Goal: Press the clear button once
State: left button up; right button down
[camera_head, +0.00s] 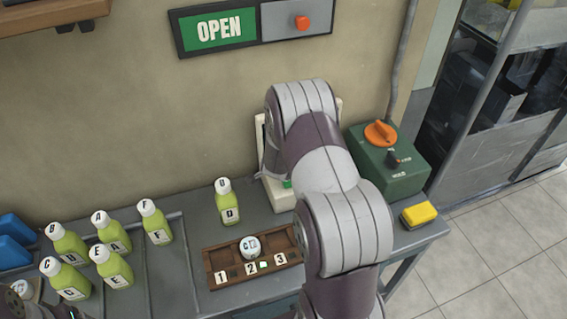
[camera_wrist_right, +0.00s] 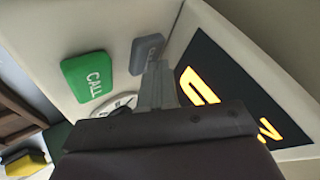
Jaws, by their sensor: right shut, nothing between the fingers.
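A cream call device (camera_head: 281,197) stands on the bench against the wall, mostly hidden behind my right arm in the head view. In the right wrist view its panel has a green CALL button (camera_wrist_right: 88,77) and a smaller grey button (camera_wrist_right: 146,52) with faint lettering I cannot fully read. My right gripper (camera_wrist_right: 157,72) is shut and empty, its fingertips at the lower right edge of the grey button; I cannot tell whether they touch it.
A dark display (camera_wrist_right: 240,95) with orange digits is right of the fingers. A wooden tray (camera_head: 215,262) numbered 1 to 3 holds a white-lidded item (camera_head: 250,247). Several green bottles (camera_head: 110,265) stand left. A green box with an orange knob (camera_head: 380,134) and a yellow sponge (camera_head: 419,214) are right.

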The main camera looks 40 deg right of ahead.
jog(key=shift+r+p, duration=0.85)
jog(key=shift+r, duration=0.1)
notch_tip(320, 180, up, 5)
jog(key=p, duration=0.4)
dwell(0.3)
dwell(0.3)
